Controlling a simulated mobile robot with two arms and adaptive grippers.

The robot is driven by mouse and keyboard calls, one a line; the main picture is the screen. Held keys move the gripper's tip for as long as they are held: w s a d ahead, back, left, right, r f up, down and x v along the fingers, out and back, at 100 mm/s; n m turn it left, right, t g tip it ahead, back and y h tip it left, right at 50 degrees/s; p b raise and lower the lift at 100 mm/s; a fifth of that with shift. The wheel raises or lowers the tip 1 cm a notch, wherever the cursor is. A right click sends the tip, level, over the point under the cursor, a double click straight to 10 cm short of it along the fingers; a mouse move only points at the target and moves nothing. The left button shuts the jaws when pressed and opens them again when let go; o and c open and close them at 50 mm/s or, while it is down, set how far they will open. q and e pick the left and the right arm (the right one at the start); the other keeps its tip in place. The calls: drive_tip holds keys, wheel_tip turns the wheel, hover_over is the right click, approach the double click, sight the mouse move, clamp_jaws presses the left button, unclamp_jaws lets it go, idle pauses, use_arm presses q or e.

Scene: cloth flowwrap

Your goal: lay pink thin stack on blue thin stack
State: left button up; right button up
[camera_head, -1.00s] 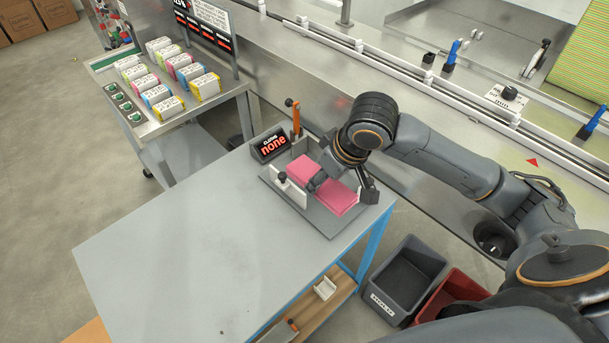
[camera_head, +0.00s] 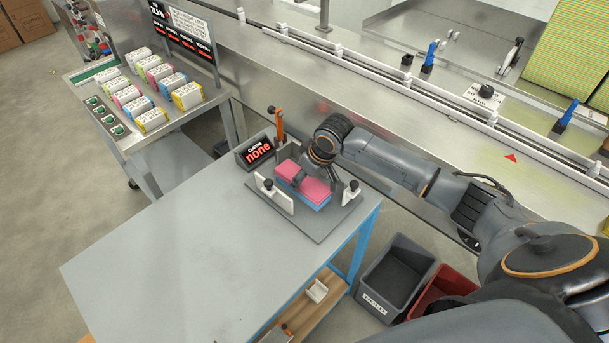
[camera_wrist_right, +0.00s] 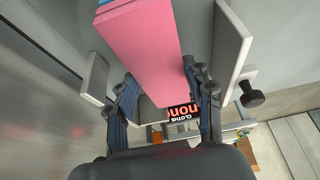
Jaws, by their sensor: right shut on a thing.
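The pink thin stack (camera_head: 316,189) lies flat over the blue thin stack (camera_head: 318,205) in the fixture on the table; their long sides look lined up, and I see no clear gap between them. Only a blue edge shows below the pink. My right gripper (camera_head: 302,182) reaches down over the pink stack and is shut on it. In the right wrist view, the fingers (camera_wrist_right: 163,88) stand on either side of the pink stack (camera_wrist_right: 145,45), with a thin blue edge at its upper left. My left gripper is out of view.
The grey fixture plate (camera_head: 322,233) has white upright guides (camera_head: 273,197) around the stacks. A sign reading "none" (camera_head: 258,151) and an orange post (camera_head: 279,124) stand behind. The table (camera_head: 190,265) is clear at left. Grey (camera_head: 394,279) and red bins stand at lower right.

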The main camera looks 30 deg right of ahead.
drive_tip(key=shift+f, duration=0.2)
drive_tip(key=o, duration=0.9)
drive_tip(key=shift+c, duration=0.2)
drive_tip(key=v, duration=1.2)
